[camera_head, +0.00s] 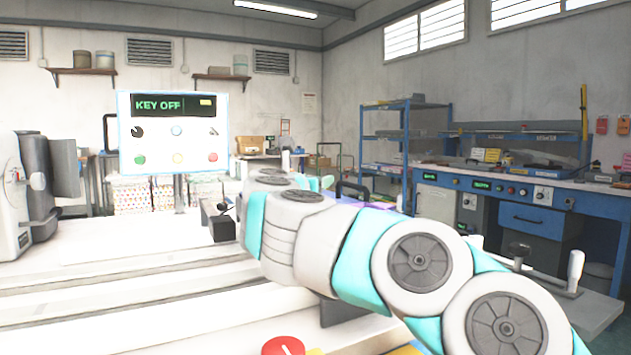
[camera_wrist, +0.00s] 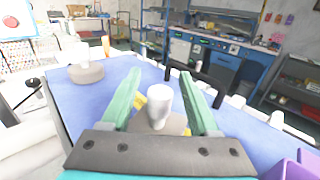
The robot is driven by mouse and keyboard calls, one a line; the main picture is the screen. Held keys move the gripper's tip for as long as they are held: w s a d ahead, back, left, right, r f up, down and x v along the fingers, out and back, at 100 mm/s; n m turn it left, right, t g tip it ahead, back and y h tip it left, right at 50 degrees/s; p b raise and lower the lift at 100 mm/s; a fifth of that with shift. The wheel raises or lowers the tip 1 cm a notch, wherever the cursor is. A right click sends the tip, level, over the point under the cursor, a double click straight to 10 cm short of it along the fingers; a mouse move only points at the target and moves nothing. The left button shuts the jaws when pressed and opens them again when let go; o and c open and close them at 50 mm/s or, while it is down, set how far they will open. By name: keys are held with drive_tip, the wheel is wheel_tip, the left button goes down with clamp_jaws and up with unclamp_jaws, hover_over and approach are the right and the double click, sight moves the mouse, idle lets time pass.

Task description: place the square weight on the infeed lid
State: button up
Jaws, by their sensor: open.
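In the wrist view my gripper (camera_wrist: 161,76) is open, with one green finger on each side of a white upright knob (camera_wrist: 158,98). The knob stands on a grey-brown flat base, which looks like the square weight (camera_wrist: 172,124). The weight rests on a blue surface (camera_wrist: 120,78), and my gripper's dark palm plate hides the near part of its base. I cannot tell whether the fingers touch the knob. In the head view my arm hides the weight and most of the gripper. I cannot clearly identify the infeed lid in either view.
A round grey weight (camera_wrist: 86,73) with a white knob stands to the left on the blue surface. A purple object (camera_wrist: 294,168) is at lower right. A dark bar (camera_wrist: 205,84) runs behind the gripper. A "KEY OFF" control panel (camera_head: 174,132) stands left of my arm.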

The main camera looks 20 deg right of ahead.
drive_tip(key=b+v, duration=0.1)
drive_tip(key=v, duration=1)
